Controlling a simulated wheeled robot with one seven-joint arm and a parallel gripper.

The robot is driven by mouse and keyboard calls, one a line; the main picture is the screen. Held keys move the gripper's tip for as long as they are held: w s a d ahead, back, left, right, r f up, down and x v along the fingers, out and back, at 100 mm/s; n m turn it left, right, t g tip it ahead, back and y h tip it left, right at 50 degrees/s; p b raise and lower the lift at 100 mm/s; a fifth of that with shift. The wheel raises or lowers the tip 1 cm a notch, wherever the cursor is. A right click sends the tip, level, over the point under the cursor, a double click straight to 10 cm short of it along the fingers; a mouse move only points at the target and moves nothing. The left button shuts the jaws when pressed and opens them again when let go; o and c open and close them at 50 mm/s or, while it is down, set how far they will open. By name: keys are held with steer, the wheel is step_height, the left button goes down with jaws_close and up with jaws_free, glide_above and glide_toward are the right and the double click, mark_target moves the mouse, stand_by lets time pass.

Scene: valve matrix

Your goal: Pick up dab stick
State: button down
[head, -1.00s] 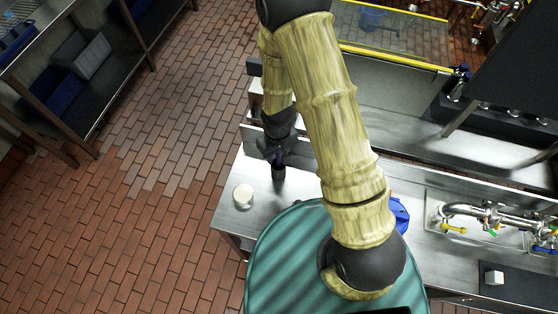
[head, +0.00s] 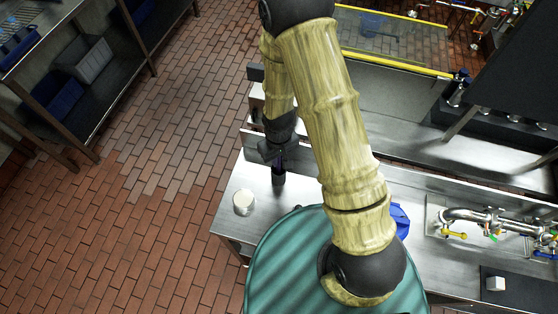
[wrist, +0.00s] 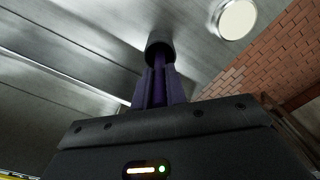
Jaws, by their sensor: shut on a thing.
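My gripper (head: 278,162) is over the left end of the steel counter (head: 232,205) and points down.
A round white container (head: 243,202) stands left of the holder, near the counter's edge. A blue object (head: 400,218) is partly hidden by my arm. Tiled floor lies open at left.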

step_height(320, 180, up, 10)
steer(key=shift+f+b, duration=0.15)
steer(key=shift+b, duration=1.05)
